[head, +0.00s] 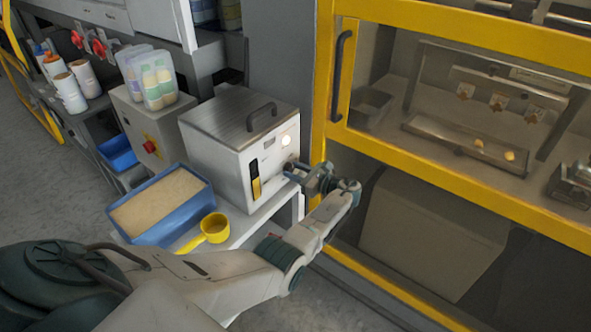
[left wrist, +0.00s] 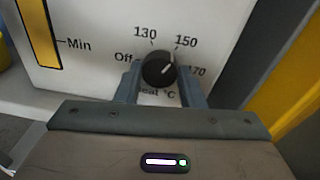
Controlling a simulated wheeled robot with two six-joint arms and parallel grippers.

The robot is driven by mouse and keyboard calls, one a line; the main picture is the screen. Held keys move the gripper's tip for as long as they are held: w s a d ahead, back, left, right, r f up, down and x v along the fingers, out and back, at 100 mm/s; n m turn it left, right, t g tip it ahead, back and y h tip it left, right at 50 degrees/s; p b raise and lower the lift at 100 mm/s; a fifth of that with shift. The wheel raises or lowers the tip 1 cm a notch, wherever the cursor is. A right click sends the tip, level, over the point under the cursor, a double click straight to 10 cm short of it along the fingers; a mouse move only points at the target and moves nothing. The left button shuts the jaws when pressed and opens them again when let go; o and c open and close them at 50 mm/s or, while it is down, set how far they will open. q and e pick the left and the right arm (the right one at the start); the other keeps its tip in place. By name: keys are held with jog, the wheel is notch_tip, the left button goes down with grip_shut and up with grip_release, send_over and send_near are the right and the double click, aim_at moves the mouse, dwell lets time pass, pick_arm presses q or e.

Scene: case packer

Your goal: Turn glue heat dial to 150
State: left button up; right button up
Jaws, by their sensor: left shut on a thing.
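The glue unit (head: 225,150) is a silver box with a dark top handle, standing on a white bench. Its heat dial (left wrist: 158,68) is a round black knob on the white front panel, with Off, 130, 150 and 170 printed around it. The dial's white pointer line slants up and right, roughly toward 150; exact alignment is hard to tell. My left gripper (left wrist: 160,88) is shut on the dial, one finger on each side. In the head view my left gripper (head: 297,171) is at the panel's lower right and hides the dial. My right gripper is out of view.
A blue bin of tan granules (head: 205,197) and a yellow scoop (head: 214,228) sit in front of the unit. A yellow-framed machine (head: 321,110) stands close on the right. A grey box with a red button (head: 150,146) is at left.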

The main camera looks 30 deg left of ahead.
pick_arm(q)
jog(key=shift+f, duration=0.1)
dwell(0.4)
jog(key=o, duration=1)
jog(key=d+b, duration=0.2)
jog(key=d, duration=0.9)
jog(key=shift+s+r, duration=0.2)
jog(key=shift+r, duration=0.25)
